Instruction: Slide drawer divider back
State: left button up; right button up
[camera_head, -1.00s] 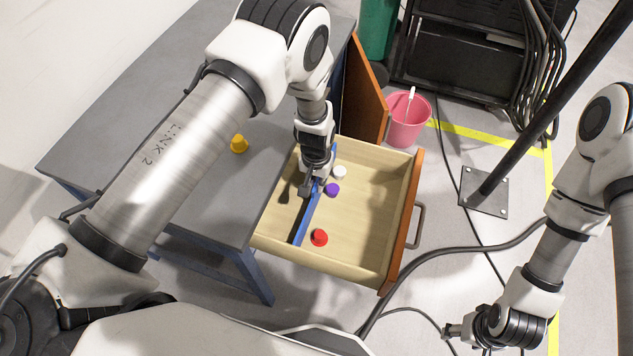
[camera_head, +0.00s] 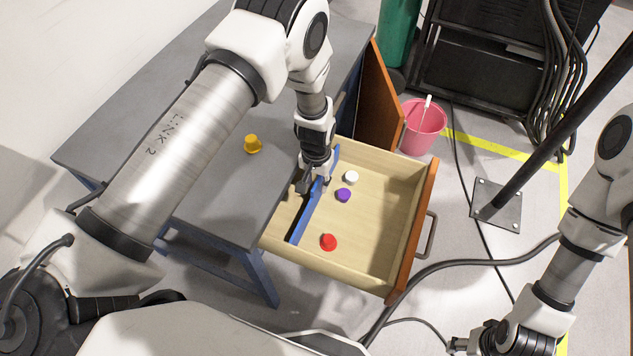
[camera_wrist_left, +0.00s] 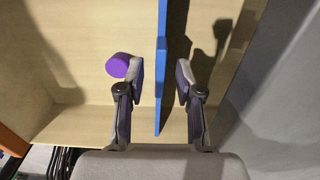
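The open wooden drawer (camera_head: 385,225) sticks out from under the grey table. The blue divider (camera_head: 301,226) stands upright across it, nearer the table side; it shows as a blue strip in the left wrist view (camera_wrist_left: 161,60). My left gripper (camera_head: 316,186) reaches down into the drawer at the divider. In the left wrist view my left gripper (camera_wrist_left: 160,82) is open, one finger on each side of the divider; I cannot tell whether a finger touches it. My right gripper (camera_head: 462,345) is at the bottom edge, partly cut off, its opening unclear.
White (camera_head: 351,177), purple (camera_head: 343,195) and red (camera_head: 329,242) pieces lie in the drawer's front part. A yellow piece (camera_head: 252,144) sits on the grey table (camera_head: 110,130). An orange-brown door (camera_head: 383,100) stands open beside the drawer, near a pink bucket (camera_head: 424,130).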

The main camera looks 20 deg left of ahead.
pick_arm(q)
notch_tip(320, 180, up, 11)
jog(key=shift+r, duration=0.15)
jog(key=o, duration=0.8)
jog(key=shift+o, duration=1)
jog(key=shift+n, duration=1.1)
jog(key=f+n+b, duration=0.1)
jog(key=n, duration=0.3)
jog(key=s+n+b, duration=0.1)
jog(key=n, duration=0.3)
jog(key=f+n+b, duration=0.1)
jog(key=n+b, duration=0.1)
jog(key=n, duration=0.3)
jog(key=shift+s+f+g, duration=0.2)
jog(key=shift+f+g, duration=0.1)
jog(key=shift+f, duration=0.05)
jog(key=f+n+b, duration=0.1)
jog(key=b, duration=0.1)
jog(key=f+n+b, duration=0.1)
jog(key=b, duration=0.2)
jog(key=shift+w+f+n, duration=0.1)
jog(key=shift+w+n, duration=0.25)
jog(key=shift+n, duration=0.05)
jog(key=shift+w+b, duration=0.4)
jog(key=shift+b, duration=0.1)
jog(key=shift+f, duration=0.3)
notch_tip(320, 180, down, 7)
jog(key=shift+r, duration=0.2)
jog(key=shift+s, duration=0.1)
jog(key=shift+c, duration=0.3)
